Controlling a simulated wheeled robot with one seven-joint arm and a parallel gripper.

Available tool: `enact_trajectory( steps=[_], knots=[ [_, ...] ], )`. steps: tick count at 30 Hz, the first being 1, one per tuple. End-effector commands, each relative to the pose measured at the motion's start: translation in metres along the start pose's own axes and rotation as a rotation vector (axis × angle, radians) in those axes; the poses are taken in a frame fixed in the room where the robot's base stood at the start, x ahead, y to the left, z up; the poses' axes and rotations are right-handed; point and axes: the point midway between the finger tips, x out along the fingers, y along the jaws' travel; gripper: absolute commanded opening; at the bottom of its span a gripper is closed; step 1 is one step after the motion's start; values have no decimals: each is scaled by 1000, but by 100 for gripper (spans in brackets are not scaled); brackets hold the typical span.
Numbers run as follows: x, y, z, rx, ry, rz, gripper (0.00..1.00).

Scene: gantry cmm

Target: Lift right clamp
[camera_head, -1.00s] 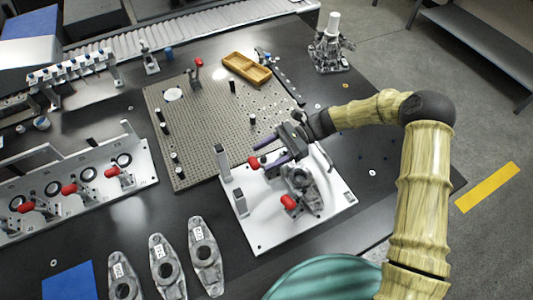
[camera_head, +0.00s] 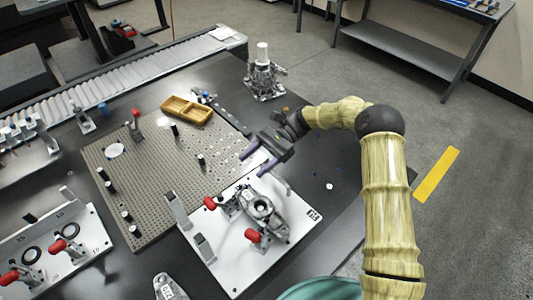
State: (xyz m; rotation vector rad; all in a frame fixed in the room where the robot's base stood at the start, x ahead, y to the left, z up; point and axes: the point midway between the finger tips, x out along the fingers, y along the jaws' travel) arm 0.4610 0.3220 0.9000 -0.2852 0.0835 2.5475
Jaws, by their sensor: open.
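A white fixture plate (camera_head: 232,270) lies on the dark table and carries a grey metal part (camera_head: 262,208). Two red-handled toggle clamps sit by the part. The left one's red handle (camera_head: 210,203) is on the part's far-left side; the right one's red handle (camera_head: 252,236) is on its near side. Both handles appear low and tilted. My gripper (camera_head: 252,165), with purple fingers, is open and empty near the plate's far edge. It is apart from both clamps, and the gap between its fingers shows nothing held.
A perforated plate (camera_head: 150,190) with black posts and a red-handled clamp (camera_head: 136,120) lies to the left. A wooden tray (camera_head: 187,110) and a metal assembly (camera_head: 264,80) stand behind. Another clamp fixture (camera_head: 80,258) is at the lower left. The table right of the white plate is mostly clear.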

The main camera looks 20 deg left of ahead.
Motion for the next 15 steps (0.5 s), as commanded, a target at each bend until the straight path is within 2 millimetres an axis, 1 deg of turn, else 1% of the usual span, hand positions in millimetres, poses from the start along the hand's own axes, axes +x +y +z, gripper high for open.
enact_trajectory(
  steps=[1,3,6,10,15],
  knots=[
    [-10,0,-2,-2,2,-3,60],
    [-22,0,-2,-2,2,-2,60],
    [-33,0,-2,-1,2,-1,60],
    [-41,0,-1,-1,2,0,60],
    [-43,0,0,0,1,1,60]
  ],
)
